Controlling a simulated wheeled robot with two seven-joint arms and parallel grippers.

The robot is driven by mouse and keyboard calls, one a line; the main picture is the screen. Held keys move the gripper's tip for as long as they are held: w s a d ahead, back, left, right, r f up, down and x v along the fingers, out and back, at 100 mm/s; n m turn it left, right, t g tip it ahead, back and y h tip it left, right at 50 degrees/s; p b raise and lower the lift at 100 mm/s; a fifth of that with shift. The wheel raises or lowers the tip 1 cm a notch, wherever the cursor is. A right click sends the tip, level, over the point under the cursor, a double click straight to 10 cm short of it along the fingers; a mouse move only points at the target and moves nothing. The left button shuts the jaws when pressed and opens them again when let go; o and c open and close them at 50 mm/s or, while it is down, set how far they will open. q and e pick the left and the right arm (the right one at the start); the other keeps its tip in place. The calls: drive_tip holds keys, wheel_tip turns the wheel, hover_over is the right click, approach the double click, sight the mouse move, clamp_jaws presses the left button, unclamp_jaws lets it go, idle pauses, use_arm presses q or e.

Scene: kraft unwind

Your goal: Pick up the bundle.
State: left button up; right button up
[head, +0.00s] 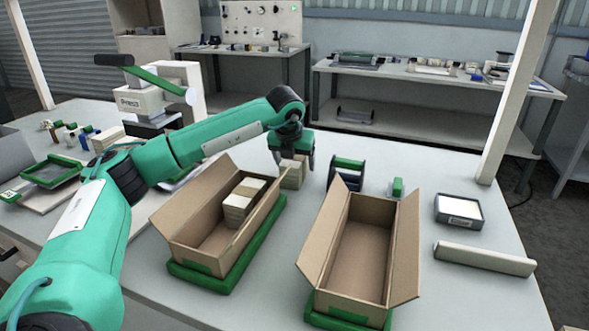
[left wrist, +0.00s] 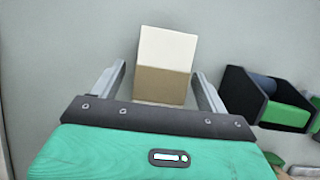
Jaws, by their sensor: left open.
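A small bundle (head: 292,178), cream with a tan part, stands on the table just behind the left cardboard box. It also shows in the left wrist view (left wrist: 166,50), with a white face and a tan face. My left gripper (head: 291,163) is over this bundle with its fingers pointing down. In the left wrist view my left gripper (left wrist: 160,78) is open, one finger on each side of the bundle, with gaps visible. More similar bundles (head: 238,207) sit inside the left box. My right gripper is not in view.
The left open box (head: 190,238) and an empty right open box (head: 318,240) stand on green bases. A dark holder with green parts (head: 347,172) is close right of the gripper. A dark tray (head: 458,211) and a pale bar (head: 484,258) lie at right.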

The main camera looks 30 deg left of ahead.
use_arm(q)
drive_tip(key=shift+f, duration=0.25)
idle(0.3)
drive_tip(key=c, duration=1.1)
